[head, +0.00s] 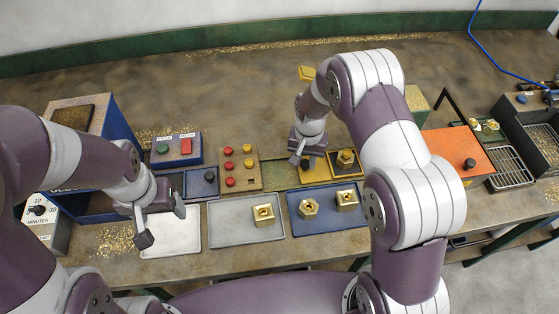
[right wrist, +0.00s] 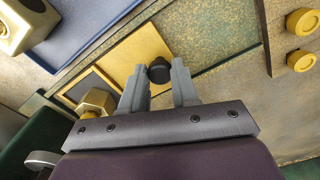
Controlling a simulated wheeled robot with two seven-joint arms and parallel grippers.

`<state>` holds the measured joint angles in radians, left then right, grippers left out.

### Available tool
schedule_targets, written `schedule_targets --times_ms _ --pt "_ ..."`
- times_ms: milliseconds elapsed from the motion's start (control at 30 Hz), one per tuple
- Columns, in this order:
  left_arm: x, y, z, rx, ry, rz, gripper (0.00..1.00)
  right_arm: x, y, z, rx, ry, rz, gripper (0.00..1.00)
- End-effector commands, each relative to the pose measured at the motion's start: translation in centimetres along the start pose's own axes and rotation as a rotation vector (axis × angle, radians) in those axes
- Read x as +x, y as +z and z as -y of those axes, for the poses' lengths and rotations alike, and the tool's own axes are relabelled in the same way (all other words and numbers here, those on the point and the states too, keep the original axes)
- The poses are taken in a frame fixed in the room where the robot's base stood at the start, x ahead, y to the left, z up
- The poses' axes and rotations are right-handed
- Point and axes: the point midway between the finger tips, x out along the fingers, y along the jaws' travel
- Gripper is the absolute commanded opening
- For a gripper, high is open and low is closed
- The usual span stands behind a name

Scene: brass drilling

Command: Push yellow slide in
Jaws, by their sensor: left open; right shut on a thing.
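The yellow slide (head: 318,175) is a flat yellow plate with a black knob, in the middle of the bench. In the right wrist view the yellow plate (right wrist: 130,48) shows beyond my fingers, with the black knob (right wrist: 159,70) between the fingertips. My right gripper (head: 301,160) is shut on this knob; it also shows in the right wrist view (right wrist: 160,82). A brass hex part (head: 346,158) sits in the yellow-edged station right beside the slide. My left gripper (head: 164,226) is open and empty over the pale metal tray (head: 171,243) at the left.
A grey tray (head: 230,233) and a blue tray (head: 325,226) hold brass parts in front. An orange box (head: 455,148) with a lever stands to the right.

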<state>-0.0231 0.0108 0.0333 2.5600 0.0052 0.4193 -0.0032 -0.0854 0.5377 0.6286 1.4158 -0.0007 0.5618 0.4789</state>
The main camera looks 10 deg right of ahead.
Motion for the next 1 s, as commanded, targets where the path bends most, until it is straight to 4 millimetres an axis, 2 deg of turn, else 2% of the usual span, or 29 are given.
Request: schedule_targets --times_ms 100,200,567,600,667,1000 --pt "-0.1 0.0 0.0 0.0 0.0 0.0 0.74 -0.1 -1.1 -2.5 0.004 -0.002 -0.004 0.0" --pt "-0.1 0.0 0.0 0.0 0.0 0.0 0.74 -0.1 -1.6 -3.7 0.003 -0.002 -0.004 0.0" --pt "-0.1 0.0 0.0 0.0 0.0 0.0 0.74 -0.1 -1.9 -4.3 -0.001 -0.002 -0.006 0.0" --pt "-0.1 0.0 0.0 0.0 0.0 0.0 0.74 -0.1 -1.9 -4.3 -0.001 -0.002 -0.006 0.36" --pt "-0.1 0.0 0.0 0.0 0.0 0.0 0.74 -0.1 -1.9 -4.3 0.0 -0.002 -0.005 0.55" --pt "0.0 0.0 0.0 0.0 0.0 0.0 0.74 -0.5 -1.8 -4.2 0.0 -0.002 -0.005 0.55"
